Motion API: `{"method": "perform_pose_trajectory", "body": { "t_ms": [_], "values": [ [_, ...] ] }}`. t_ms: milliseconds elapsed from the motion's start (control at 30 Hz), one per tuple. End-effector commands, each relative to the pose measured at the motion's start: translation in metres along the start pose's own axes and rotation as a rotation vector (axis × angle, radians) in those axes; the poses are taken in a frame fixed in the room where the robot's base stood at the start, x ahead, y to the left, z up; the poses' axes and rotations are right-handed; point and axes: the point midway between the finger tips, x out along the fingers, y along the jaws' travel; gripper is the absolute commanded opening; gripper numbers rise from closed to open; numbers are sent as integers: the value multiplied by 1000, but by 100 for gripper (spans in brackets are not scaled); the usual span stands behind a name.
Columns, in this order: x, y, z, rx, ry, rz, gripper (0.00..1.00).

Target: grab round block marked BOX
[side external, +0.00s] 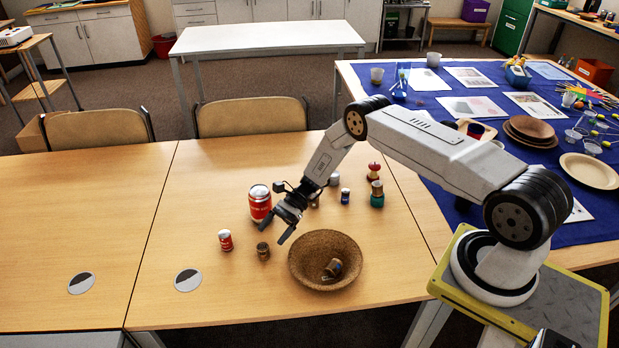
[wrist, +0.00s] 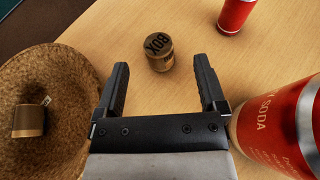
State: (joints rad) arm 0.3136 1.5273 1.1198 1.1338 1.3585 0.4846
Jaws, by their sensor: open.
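The round brown block marked BOX (wrist: 158,54) stands on the table in the wrist view, its dark lettering on top. It lies just beyond my fingertips and between their lines, not touched. In the side view the small brown block (side external: 263,251) stands between the small red can and the cork bowl. My gripper (side external: 283,229) is above the table, up and to the right of this block. In the wrist view my gripper (wrist: 162,83) shows two black fingers spread apart with nothing between them.
A cork bowl (side external: 298,262) holding a brown block (side external: 333,269) is at right. A large red soda can (side external: 260,204) stands close to my gripper; a small red can (side external: 225,240) is left of the block. Several small items (side external: 345,196) stand behind. The table's left is clear.

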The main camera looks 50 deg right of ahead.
Motion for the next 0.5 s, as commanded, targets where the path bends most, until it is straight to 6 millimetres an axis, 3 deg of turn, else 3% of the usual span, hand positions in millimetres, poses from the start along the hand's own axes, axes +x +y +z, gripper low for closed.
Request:
{"method": "perform_pose_trajectory", "body": {
  "t_ms": [267, 500],
  "values": [
    [5, 0, 0, 0, 1, 0, 90],
    [27, 2, -2, 0, 0, 3, 90]
  ]
}}
